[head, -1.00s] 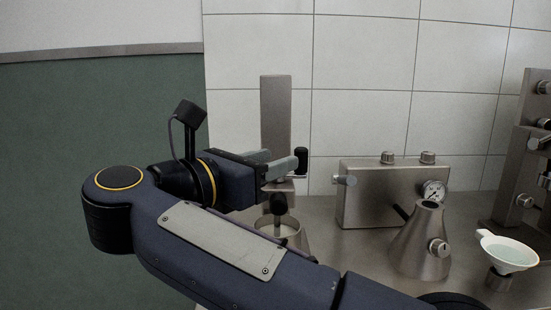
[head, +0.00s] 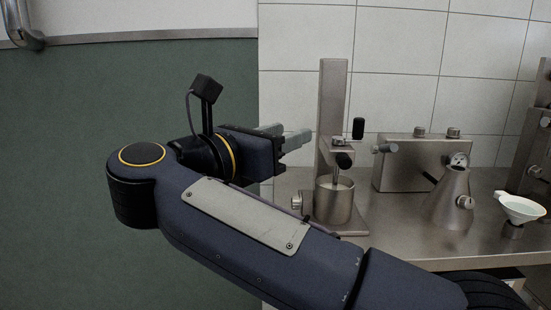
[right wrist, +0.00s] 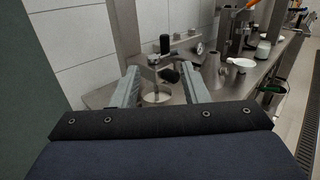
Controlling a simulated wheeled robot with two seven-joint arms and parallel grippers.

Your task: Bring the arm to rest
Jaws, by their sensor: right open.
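My right gripper (head: 284,135) is open and empty in the head view. Its arm comes in from the lower right and bends back at the left, so the fingers point right toward the separator stand. In the right wrist view the two fingers of the right gripper (right wrist: 160,88) are spread apart, with the separator seen between and beyond them. The disc separator (head: 332,90) has a tall metal post, a black-handled lever and a metal cup (head: 334,203) at its base. The fingertips are apart from the post, to its left. My left gripper is not in view.
A metal box with knobs and a gauge (head: 410,165), a conical metal flask (head: 449,200) and a white funnel dish (head: 521,209) stand on the steel counter (head: 390,240). A tiled wall is behind. The space left of the counter, before the green wall (head: 70,170), is clear.

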